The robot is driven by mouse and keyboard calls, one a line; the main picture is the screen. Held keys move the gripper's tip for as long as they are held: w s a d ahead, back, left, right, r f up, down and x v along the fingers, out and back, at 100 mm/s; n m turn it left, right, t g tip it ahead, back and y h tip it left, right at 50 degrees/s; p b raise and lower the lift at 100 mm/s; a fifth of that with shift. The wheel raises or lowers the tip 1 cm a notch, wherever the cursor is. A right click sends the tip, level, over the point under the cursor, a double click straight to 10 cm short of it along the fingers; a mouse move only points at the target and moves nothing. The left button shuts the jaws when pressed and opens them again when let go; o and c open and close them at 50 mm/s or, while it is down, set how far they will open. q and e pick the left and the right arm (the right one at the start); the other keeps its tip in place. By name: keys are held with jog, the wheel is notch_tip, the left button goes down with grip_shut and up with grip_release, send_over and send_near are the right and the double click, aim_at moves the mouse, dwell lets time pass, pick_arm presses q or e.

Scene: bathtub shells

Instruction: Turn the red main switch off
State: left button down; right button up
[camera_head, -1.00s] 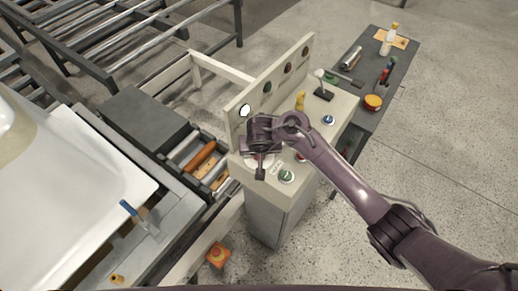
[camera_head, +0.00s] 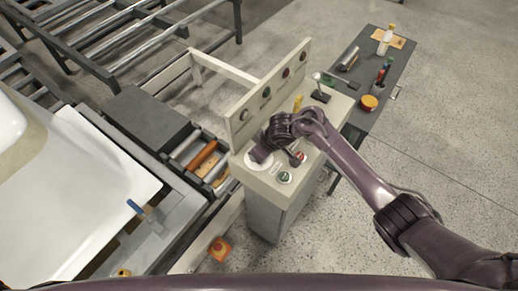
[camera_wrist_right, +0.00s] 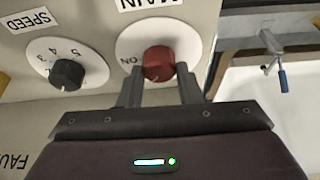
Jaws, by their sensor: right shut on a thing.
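The red main switch (camera_wrist_right: 158,63) is a round knob on a white dial marked ON at its left, under a MAIN label, in the right wrist view. A pale pointer mark shows at the knob's lower edge. My right gripper (camera_wrist_right: 160,82) has one finger on each side of the knob and is shut on it. In the head view my right gripper (camera_head: 260,154) is over the near left corner of the control console (camera_head: 265,183) and hides the knob. Part of the white dial (camera_head: 256,165) shows below it. My left gripper is not in view.
A black SPEED knob (camera_wrist_right: 67,74) sits beside the main dial. The console also has a green button (camera_head: 285,177), a black lever (camera_head: 320,95) and an upright panel with dark lamps (camera_head: 265,92). A tool table (camera_head: 370,75) stands behind, a white tub shell (camera_head: 60,190) at left.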

jog(key=shift+w+n+g, duration=0.1)
jog(key=shift+n+g, duration=0.2)
jog(key=shift+n, duration=0.6)
jog(key=shift+n+g+y+b, duration=0.3)
jog(key=shift+n+y+b, duration=0.1)
jog(key=shift+n, duration=0.5)
jog(key=shift+f+n+g+b, duration=0.1)
jog(key=shift+n+g+b, duration=0.5)
jog(key=shift+n, duration=0.6)
jog(key=shift+d+n+g+b, duration=0.1)
jog(key=shift+n+g+b, duration=0.2)
jog(key=shift+n+b, duration=0.65)
jog(key=shift+n, duration=0.25)
jog(key=o, duration=1)
